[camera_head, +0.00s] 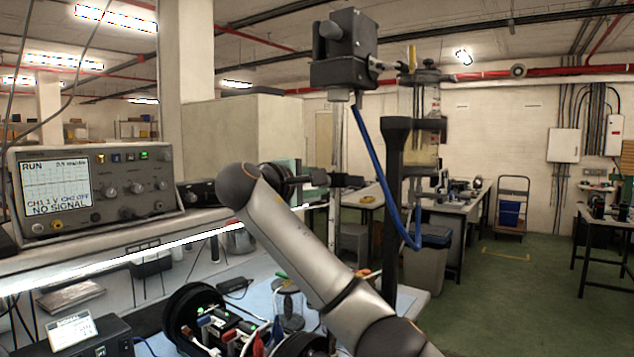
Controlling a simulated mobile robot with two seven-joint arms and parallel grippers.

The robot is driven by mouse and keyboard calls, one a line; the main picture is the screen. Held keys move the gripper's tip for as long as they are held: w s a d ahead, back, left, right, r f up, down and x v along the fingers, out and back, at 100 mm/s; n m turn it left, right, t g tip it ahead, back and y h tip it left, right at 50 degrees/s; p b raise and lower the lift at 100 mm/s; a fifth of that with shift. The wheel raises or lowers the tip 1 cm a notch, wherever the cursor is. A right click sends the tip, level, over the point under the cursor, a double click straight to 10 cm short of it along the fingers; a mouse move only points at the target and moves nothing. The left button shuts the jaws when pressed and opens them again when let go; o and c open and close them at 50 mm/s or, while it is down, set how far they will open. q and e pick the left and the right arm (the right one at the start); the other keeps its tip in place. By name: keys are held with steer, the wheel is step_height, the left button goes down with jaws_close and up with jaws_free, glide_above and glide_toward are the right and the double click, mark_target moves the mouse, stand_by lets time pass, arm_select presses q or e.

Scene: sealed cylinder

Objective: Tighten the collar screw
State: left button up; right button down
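One arm of mine (315,250), which I take to be the right, rises from the bottom edge and bends at the upper left. Its dark wrist end (275,178) points right toward a small dark clamp-like part (345,180) beside a black upright post (393,190). I cannot make out the fingers there, nor whether they touch that part. A clear cylinder (423,130) with dark end caps and a yellow lever (412,58) stands behind the post. I cannot pick out the collar screw for certain. My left gripper is not in view.
A black boxy device (343,50) hangs above, with a blue hose (385,180) looping down. An oscilloscope (95,185) reads NO SIGNAL on the left shelf. A glass jar (288,305) and black wired units (205,315) crowd the bench. Green floor is open at right.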

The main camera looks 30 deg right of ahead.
steer(key=n+g, duration=0.1)
steer(key=n, duration=0.7)
steer(key=n+g, duration=0.1)
steer(key=n, duration=0.8)
steer(key=shift+d+r, duration=0.1)
steer(key=shift+r, duration=0.1)
steer(key=shift+n, duration=0.4)
steer(key=c, duration=1)
jaws_free()
steer(key=o, duration=0.3)
steer(key=shift+d+f, duration=0.2)
steer(key=shift+o, duration=0.6)
steer(key=shift+a, duration=0.2)
